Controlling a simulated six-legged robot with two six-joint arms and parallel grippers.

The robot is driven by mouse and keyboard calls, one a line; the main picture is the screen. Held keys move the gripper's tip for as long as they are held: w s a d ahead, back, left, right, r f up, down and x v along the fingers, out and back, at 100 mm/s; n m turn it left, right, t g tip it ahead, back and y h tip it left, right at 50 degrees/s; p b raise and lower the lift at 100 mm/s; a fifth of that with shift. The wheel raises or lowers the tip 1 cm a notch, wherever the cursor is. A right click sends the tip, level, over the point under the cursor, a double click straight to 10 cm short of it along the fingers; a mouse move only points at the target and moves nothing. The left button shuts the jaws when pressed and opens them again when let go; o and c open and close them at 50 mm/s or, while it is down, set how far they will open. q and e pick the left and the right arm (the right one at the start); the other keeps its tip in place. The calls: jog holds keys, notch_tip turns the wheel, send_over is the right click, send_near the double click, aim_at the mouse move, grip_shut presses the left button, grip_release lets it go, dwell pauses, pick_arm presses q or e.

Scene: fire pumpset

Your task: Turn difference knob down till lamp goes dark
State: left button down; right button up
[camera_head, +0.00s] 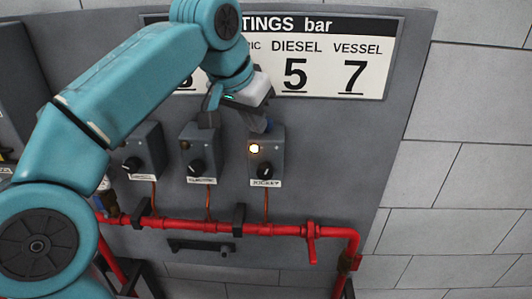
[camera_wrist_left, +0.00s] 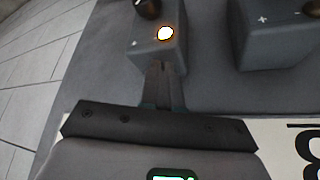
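The right pressure switch box (camera_head: 278,145) on the grey panel has a lit lamp (camera_head: 255,148) and a black knob (camera_head: 264,170) below it. In the left wrist view the same lamp (camera_wrist_left: 165,33) glows, the knob (camera_wrist_left: 148,8) is at the top edge, and a plus mark shows on the box (camera_wrist_left: 150,52). My left gripper (camera_head: 258,124) is at the top of this box. Its fingers (camera_wrist_left: 163,72) look together, with the tips at the box's upper edge. The difference knob cannot be made out; the fingers may cover it. My right gripper is not in view.
A middle box (camera_head: 201,150) and a left box (camera_head: 144,150) with similar knobs stand alongside. A settings sign (camera_head: 340,65) is above, partly behind my left arm. A red pipe (camera_head: 270,229) with a valve handle (camera_head: 311,245) runs below. The wall at right is bare.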

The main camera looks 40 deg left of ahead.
pick_arm(q)
jog(key=shift+s+d+f, duration=0.1)
jog(key=shift+d, duration=0.05)
dwell(0.4)
notch_tip(320, 180, up, 6)
jog(key=shift+s+p, duration=0.25)
jog(key=shift+p, duration=0.15)
jog(key=shift+w, duration=0.15)
dwell(0.4)
